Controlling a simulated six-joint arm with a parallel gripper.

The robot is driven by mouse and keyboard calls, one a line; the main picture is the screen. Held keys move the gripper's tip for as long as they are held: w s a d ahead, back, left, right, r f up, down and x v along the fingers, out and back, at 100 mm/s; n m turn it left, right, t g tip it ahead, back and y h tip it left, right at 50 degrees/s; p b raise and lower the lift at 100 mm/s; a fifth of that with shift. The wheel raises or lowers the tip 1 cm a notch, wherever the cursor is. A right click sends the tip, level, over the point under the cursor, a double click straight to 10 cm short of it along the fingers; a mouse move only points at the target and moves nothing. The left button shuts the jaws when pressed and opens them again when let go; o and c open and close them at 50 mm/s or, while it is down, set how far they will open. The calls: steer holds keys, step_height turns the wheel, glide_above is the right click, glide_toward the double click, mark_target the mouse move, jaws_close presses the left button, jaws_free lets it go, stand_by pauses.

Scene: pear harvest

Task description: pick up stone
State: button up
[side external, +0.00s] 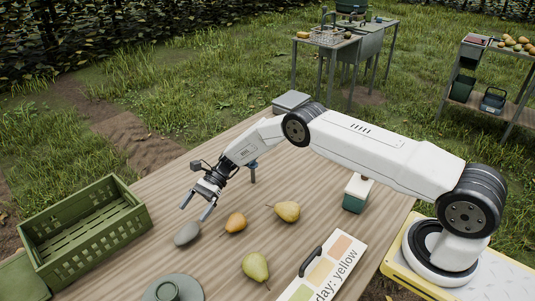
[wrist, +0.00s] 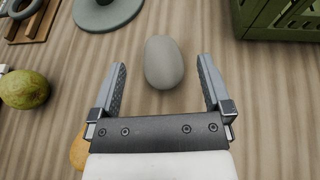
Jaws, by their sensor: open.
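The stone (side external: 187,233) is a smooth grey oval lying on the wooden table, left of the orange pear. It also shows in the wrist view (wrist: 163,62), upper middle, between and slightly beyond the fingertips. My gripper (side external: 197,207) is open and empty, just above and beside the stone. In the wrist view its two fingers (wrist: 161,68) stand wide apart, one on either side of the stone's near end, with gaps to both. I cannot tell exactly how high the fingertips are above the table.
A green crate (side external: 119,236) stands left of the stone. An orange pear (side external: 236,222) lies close on the right, with yellow-green pears (side external: 287,211) (side external: 256,267) further off. A grey-green round dish (side external: 190,283) and a colour card (side external: 340,255) lie in front. Table between stone and crate is clear.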

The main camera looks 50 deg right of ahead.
mark_target(192, 222)
steer(key=shift+f, duration=1.25)
steer(key=shift+f, duration=0.1)
steer(key=shift+f, duration=0.2)
steer(key=shift+x, duration=2.55)
steer(key=shift+d, duration=0.1)
jaws_close()
steer(key=shift+r, duration=0.1)
